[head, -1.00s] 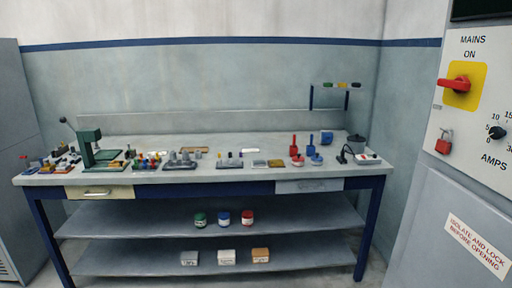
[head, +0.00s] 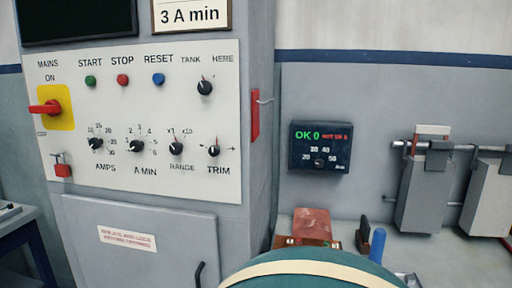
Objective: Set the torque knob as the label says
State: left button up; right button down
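A dark wall box (head: 302,170) hangs to the right of the grey cabinet in the head view. Its display reads "OK 0" in green and "NOT OK" in red, with a small figure after it. Below the display is a small dial knob (head: 320,162) with 20, 30, 40 and 50 around it; its pointer is too small to read. The box bears no word I can read that names it as torque. I cannot make out a torque label. Neither of my grippers is in view.
The cabinet's white panel (head: 215,120) carries a red mains switch (head: 44,108), coloured buttons and several black knobs. A sign (head: 190,16) above reads "3 A min". Grey blocks (head: 428,195) hang from a rail at right. A rounded green thing (head: 315,272) fills the bottom foreground.

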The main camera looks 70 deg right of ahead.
aim_at(319, 162)
jog(key=l+z, duration=0.1)
jog(key=z, duration=2.7)
